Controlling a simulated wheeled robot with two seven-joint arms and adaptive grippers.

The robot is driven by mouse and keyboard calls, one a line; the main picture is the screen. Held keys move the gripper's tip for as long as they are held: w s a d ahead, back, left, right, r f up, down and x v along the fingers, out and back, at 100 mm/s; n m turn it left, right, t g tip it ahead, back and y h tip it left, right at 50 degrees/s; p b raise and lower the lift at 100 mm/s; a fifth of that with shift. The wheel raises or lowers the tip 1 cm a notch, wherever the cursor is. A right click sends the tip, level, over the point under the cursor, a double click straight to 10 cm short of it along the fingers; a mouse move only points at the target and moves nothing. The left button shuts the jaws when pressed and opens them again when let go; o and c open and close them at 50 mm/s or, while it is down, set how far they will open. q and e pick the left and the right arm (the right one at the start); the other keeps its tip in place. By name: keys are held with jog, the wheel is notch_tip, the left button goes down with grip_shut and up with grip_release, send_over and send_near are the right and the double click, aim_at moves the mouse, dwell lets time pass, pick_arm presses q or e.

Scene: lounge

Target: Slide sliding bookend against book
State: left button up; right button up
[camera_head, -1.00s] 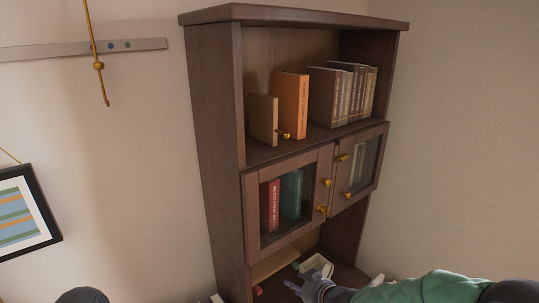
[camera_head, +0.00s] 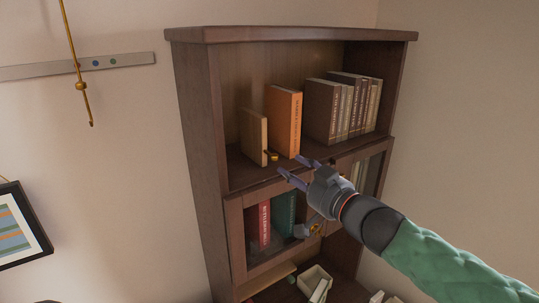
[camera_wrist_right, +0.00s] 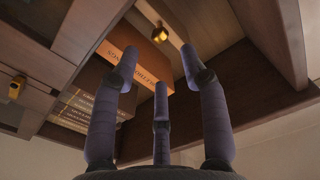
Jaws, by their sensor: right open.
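The bookend (camera_head: 253,136) is a thin tan wooden panel with a small brass knob (camera_head: 271,155), upright on the cabinet's top open shelf. The orange book (camera_head: 283,120) stands upright to its right, with a gap between them. My right gripper (camera_head: 291,165) is open and empty at the front of the shelf, its purple fingers just right of and below the knob, apart from it. In the right wrist view, the spread fingers (camera_wrist_right: 158,88) point toward the brass knob (camera_wrist_right: 160,34) and the orange book (camera_wrist_right: 138,64). My left gripper is not in view.
Several brown books (camera_head: 340,105) stand at the shelf's right end. Below are glass doors (camera_head: 235,235) with protruding brass knobs, close under my right arm. A small box (camera_head: 313,281) sits on the lower shelf. The top shelf is free left of the bookend.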

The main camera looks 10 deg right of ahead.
aim_at(272, 157)
jog(key=x, duration=1)
jog(key=shift+f+b, duration=0.15)
jog(key=shift+b, duration=0.25)
grip_shut()
